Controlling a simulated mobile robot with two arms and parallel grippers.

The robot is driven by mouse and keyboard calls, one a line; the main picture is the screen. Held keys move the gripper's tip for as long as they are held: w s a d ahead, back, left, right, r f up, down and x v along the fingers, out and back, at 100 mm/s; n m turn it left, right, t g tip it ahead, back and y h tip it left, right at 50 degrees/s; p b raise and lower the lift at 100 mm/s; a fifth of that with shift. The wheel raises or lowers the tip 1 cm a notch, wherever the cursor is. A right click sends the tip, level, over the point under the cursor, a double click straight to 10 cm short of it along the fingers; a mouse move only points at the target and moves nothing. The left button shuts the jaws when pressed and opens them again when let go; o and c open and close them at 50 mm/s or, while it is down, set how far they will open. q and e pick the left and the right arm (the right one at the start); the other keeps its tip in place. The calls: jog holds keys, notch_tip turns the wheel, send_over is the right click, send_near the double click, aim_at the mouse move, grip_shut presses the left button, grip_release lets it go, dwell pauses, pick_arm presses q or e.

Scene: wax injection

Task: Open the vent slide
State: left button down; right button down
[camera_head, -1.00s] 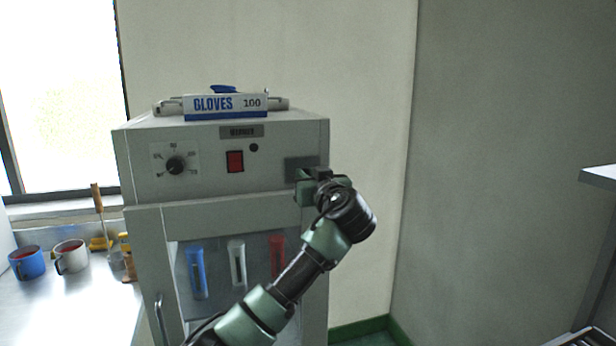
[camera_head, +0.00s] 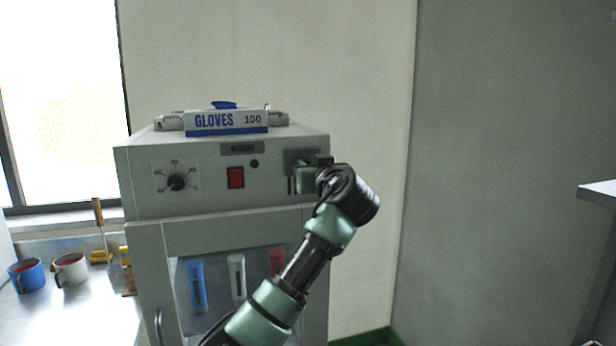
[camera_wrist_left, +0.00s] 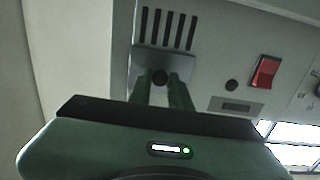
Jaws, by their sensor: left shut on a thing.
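The vent slide (camera_head: 294,156) is a small grey plate with a dark round knob at the upper right of the cabinet's front panel. The slide shows in the left wrist view (camera_wrist_left: 142,62) too, with several dark vent slots (camera_wrist_left: 166,28) uncovered beside it. In the head view these slots (camera_head: 291,186) lie below the plate. My left gripper (camera_head: 309,175) is at the slide, partly covering it. In the left wrist view its two green fingers (camera_wrist_left: 161,82) are closed around the knob (camera_wrist_left: 160,76). My right gripper is not in view.
The cabinet front has a dial (camera_head: 176,181), a red switch (camera_head: 235,177) and a label plate (camera_head: 242,148). A glove box (camera_head: 228,121) lies on top. Mugs (camera_head: 70,269) stand on the left counter (camera_head: 70,315). A shelf edge (camera_head: 598,192) is at the far right.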

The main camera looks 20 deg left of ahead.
pick_arm(q)
jog(key=shift+r, duration=0.3)
jog(key=c, duration=1.3)
grip_release()
jog(key=shift+f, duration=0.1)
jog(key=b+v, duration=0.2)
jog(key=v, duration=0.5)
jog(key=shift+s+d, duration=0.25)
jog(key=shift+s, duration=0.1)
